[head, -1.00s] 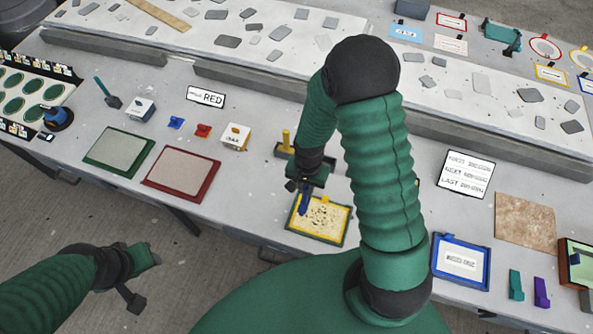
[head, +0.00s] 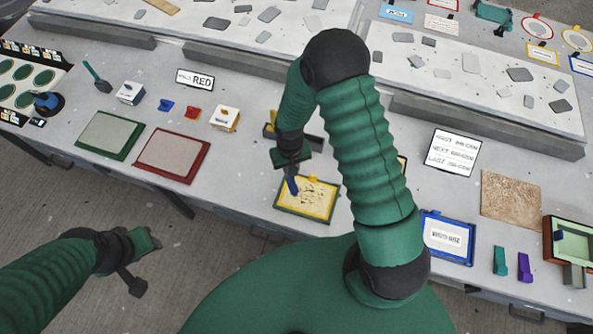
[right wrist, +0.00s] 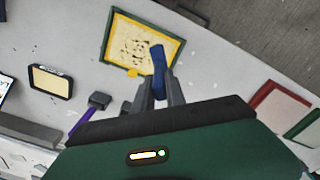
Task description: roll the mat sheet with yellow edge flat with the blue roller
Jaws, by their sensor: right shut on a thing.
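The mat sheet with yellow edge (head: 312,202) lies in a green-rimmed tray near the table's front edge. Its pale face has dark, uneven patches. It also shows in the right wrist view (right wrist: 130,50). My right gripper (head: 291,170) is shut on the blue roller (head: 293,187), at the sheet's upper left part in the head view. In the right wrist view the roller (right wrist: 158,60) sticks out from between the fingers (right wrist: 160,92) and overlaps the sheet. I cannot tell whether it presses on it. My left gripper (head: 150,243) hangs off the table's front; its jaw opening is unclear.
Green-rimmed (head: 109,134) and red-rimmed (head: 172,155) trays lie to the left. A blue-rimmed tray (head: 447,239) and a brown mat (head: 511,196) lie to the right. A dark tray with a yellow-handled piece (head: 273,117) stands behind my right gripper.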

